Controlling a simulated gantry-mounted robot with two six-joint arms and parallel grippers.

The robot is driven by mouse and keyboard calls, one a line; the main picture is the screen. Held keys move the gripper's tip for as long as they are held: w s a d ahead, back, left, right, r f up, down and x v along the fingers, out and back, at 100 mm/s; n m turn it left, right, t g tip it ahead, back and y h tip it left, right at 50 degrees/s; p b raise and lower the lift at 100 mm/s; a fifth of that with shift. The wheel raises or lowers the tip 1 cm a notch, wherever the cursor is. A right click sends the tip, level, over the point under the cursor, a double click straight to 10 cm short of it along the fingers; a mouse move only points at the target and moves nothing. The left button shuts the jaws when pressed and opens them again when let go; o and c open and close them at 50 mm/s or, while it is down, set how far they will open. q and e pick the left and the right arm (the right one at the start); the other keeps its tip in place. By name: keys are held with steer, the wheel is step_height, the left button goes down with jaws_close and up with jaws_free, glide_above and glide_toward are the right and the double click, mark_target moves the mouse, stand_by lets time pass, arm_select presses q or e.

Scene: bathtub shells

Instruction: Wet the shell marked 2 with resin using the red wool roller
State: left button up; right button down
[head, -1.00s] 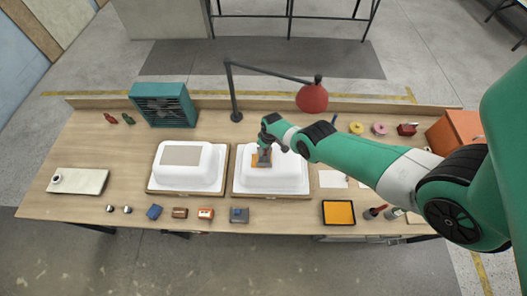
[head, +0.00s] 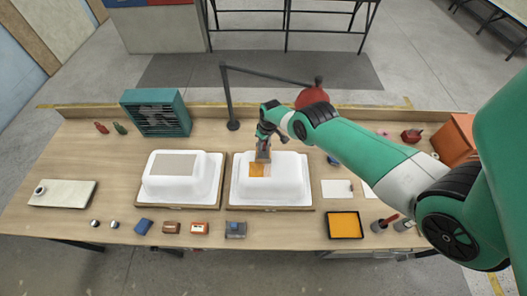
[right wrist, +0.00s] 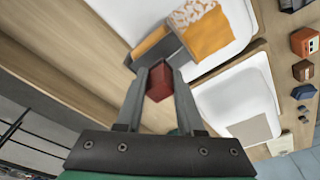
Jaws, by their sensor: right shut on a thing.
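Two white shells stand on the bench; their number marks are not legible. The right shell (head: 291,181) has a partly orange patch (head: 257,171) on top, which also shows in the right wrist view (right wrist: 205,32). The left shell (head: 172,189) carries a plain beige patch (head: 174,164). My right gripper (right wrist: 158,75) is shut on the red handle (right wrist: 160,83) of a roller, whose grey and orange head (right wrist: 158,46) is at the patch's edge. In the head view my right gripper (head: 264,141) is over the right shell's top. My left gripper is not in view.
A black tray of orange resin (head: 345,225) lies at the front right, with other tools (head: 386,222) beside it. A green fan (head: 156,112) and a lamp post (head: 229,100) stand at the back. Small blocks (head: 171,227) line the front edge.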

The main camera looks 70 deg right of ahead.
steer(key=shift+d+f, duration=0.1)
steer(key=shift+d, duration=0.15)
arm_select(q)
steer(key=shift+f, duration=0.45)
arm_select(e)
step_height(320, 180, up, 6)
steer(key=p, duration=0.6)
steer(key=shift+r, duration=0.2)
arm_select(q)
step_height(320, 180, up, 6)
arm_select(e)
steer(key=shift+f, duration=0.1)
